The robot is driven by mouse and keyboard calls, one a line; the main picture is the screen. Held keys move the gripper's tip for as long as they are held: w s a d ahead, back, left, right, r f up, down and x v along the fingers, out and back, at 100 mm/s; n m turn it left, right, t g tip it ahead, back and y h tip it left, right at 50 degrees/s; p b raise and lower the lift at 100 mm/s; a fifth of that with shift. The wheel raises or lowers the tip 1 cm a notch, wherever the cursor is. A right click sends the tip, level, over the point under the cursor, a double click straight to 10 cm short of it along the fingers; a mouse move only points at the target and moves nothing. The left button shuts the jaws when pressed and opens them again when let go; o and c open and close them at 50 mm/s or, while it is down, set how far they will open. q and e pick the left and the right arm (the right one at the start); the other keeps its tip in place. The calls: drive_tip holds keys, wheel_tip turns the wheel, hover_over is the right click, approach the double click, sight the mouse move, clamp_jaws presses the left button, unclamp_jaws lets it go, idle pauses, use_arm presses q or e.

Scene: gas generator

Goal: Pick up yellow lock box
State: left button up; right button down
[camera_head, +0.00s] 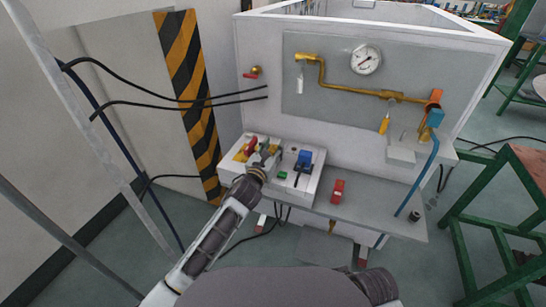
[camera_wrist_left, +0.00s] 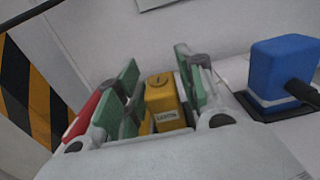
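The yellow lock box (camera_wrist_left: 163,100), with a dark-lettered label on its front, shows in the middle of the left wrist view. My left gripper (camera_wrist_left: 155,95) has its green-padded fingers on either side of the box. The fingers are apart, and a gap shows between the left pad and the box; I cannot tell whether the right pad touches it. In the head view my left gripper (camera_head: 265,157) is over the white control box at the panel's left, largely hiding what lies between its fingers. My right gripper is not in view.
A blue plug or switch (camera_wrist_left: 283,70) stands right of the gripper. A red part (camera_wrist_left: 82,118) is close on its left. A red block (camera_head: 338,190) sits on the grey shelf (camera_head: 372,205). Black cables hang at the left; a green-framed table (camera_head: 500,215) stands at the right.

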use_arm(q)
clamp_jaws()
drive_tip(key=shift+r, duration=0.1)
